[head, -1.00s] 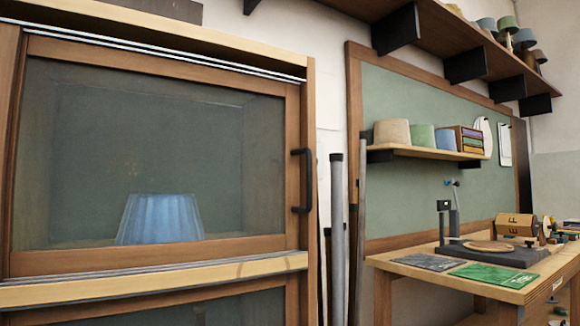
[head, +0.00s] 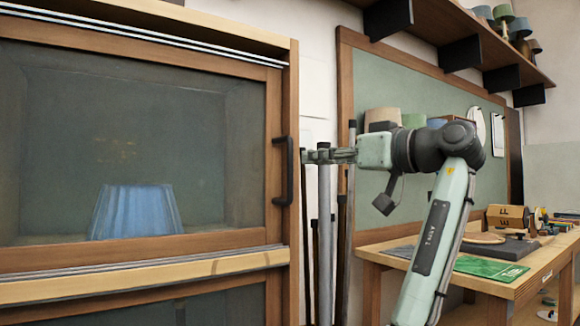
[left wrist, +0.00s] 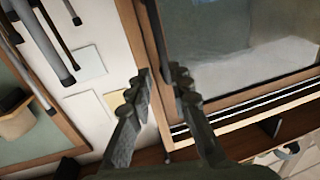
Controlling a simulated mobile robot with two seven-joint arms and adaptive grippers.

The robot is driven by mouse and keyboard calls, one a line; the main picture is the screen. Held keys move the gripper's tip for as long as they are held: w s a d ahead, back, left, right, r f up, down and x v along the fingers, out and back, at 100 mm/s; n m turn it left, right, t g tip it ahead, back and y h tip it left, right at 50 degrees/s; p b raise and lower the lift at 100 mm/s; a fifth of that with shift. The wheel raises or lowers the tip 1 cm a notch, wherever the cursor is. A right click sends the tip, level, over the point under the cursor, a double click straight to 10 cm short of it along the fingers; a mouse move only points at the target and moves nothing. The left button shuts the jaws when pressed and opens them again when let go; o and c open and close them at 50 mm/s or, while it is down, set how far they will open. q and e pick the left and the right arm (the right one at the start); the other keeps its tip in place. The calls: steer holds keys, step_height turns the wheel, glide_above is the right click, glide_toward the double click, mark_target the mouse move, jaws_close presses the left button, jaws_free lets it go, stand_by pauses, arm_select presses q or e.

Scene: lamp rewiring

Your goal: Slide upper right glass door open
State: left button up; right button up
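The upper glass door (head: 150,140) has a brown wooden frame and looks closed. Its black vertical bar handle (head: 283,170) is on the right stile. A blue pleated lampshade (head: 135,212) stands behind the glass. My left gripper (head: 305,156) reaches in from the right in the head view, its fingertips just right of the handle and apparently apart from it. In the left wrist view the gripper (left wrist: 160,78) is open, with a gap between its fingers beside the tilted glass door (left wrist: 240,35). My right gripper is out of view.
Several upright poles (head: 325,220) stand right of the cabinet, close to my left gripper. A workbench (head: 530,275) with tools and a green mat is at the right. A shelf (head: 430,20) on black brackets runs overhead.

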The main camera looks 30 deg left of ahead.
mark_target(292, 155)
arm_select(q)
steer(key=x, duration=0.2)
steer(key=p+x, duration=0.1)
steer(key=x, duration=0.4)
steer(key=shift+s+a+r, duration=0.25)
steer(key=shift+a+r, duration=0.15)
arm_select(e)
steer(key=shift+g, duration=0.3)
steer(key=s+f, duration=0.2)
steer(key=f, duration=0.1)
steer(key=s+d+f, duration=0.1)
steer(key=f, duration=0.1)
arm_select(q)
jaws_close()
